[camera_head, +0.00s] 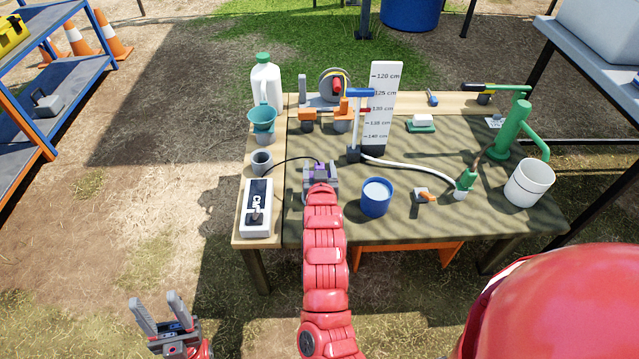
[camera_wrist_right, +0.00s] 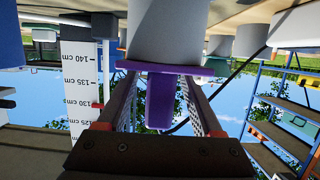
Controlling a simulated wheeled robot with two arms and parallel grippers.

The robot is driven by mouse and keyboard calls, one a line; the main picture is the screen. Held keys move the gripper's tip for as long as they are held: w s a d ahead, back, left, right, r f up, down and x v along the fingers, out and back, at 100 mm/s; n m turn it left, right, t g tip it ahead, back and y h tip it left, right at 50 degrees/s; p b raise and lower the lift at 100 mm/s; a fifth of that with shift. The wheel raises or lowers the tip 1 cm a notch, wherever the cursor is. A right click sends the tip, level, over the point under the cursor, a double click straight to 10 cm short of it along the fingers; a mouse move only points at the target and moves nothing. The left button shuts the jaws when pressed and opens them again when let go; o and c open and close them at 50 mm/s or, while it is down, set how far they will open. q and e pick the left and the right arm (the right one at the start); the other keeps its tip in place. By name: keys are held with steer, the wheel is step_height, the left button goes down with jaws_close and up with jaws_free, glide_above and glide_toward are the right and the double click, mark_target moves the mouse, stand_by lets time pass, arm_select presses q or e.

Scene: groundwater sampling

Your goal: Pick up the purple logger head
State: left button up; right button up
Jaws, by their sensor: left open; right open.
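The purple logger head (camera_head: 318,168) is at the left middle of the table in the head view, largely hidden by my right gripper (camera_head: 320,178). In the right wrist view, which is upside down, the purple logger head (camera_wrist_right: 160,100) shows between the two fingers of my right gripper (camera_wrist_right: 158,88). The fingers are apart, one on each side of it; whether they touch it I cannot tell. A grey cylinder (camera_wrist_right: 165,32) adjoins its purple flange. My left gripper (camera_head: 157,304) is open and empty at the lower left, off the table.
A black cable runs from the logger head toward a white meter box (camera_head: 257,208) and grey cup (camera_head: 262,161). A blue cup (camera_head: 376,200) stands to the right. A level board (camera_head: 382,85) and blue-handled tool (camera_head: 355,125) stand behind. The front right of the table (camera_head: 440,225) is clear.

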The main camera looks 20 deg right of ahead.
steer(key=shift+w+d+f, duration=0.1)
steer(key=shift+w, duration=0.2)
jaws_close()
